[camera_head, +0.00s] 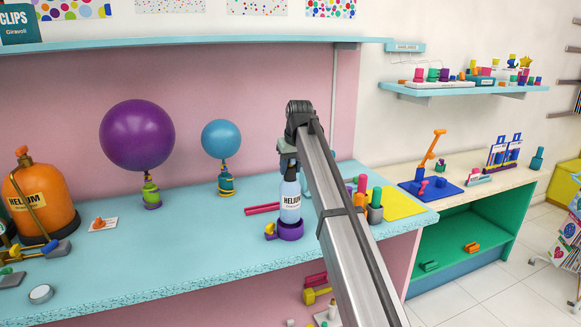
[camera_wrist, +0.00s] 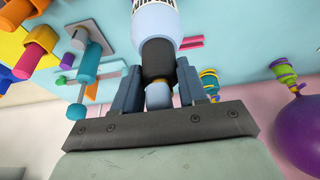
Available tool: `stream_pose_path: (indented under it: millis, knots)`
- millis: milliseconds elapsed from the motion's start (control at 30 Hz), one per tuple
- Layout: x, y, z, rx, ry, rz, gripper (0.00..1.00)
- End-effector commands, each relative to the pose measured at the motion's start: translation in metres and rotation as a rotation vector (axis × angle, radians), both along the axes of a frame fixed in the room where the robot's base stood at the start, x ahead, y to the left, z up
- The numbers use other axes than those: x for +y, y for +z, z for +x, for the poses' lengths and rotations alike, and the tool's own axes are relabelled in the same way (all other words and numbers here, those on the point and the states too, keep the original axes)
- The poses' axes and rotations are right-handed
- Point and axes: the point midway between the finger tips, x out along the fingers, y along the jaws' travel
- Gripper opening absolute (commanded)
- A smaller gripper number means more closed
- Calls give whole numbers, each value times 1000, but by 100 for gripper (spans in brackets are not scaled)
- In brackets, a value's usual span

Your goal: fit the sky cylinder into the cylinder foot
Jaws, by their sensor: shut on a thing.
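The sky cylinder (camera_head: 290,203) is pale blue with a HELIUM label and stands upright. Its dark neck (camera_wrist: 158,58) shows in the wrist view, with the pale body (camera_wrist: 156,22) beyond it. My gripper (camera_head: 289,160) is above it, shut on its neck end; the fingers (camera_wrist: 157,85) lie on both sides of it in the wrist view. The purple cylinder foot (camera_head: 288,231) is on the blue counter directly under the cylinder. The cylinder's lower end meets the foot's rim in the picture; I cannot tell whether it is inside or just above. The foot is out of the wrist view.
Pink bars (camera_head: 262,209) lie left of the cylinder. Coloured pegs in holders (camera_head: 375,208) and a yellow tray (camera_head: 402,205) are at the right. A teal balloon (camera_head: 221,139), a purple balloon (camera_head: 137,134) and an orange helium tank (camera_head: 42,203) stand left. The counter's front middle is clear.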

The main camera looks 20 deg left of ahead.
Motion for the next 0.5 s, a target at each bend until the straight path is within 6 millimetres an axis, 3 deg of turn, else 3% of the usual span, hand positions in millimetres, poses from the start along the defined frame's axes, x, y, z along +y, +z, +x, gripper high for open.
stream_pose_path:
  millis: [500]
  knots:
    - [0,-2,0,-1,0,1,0]
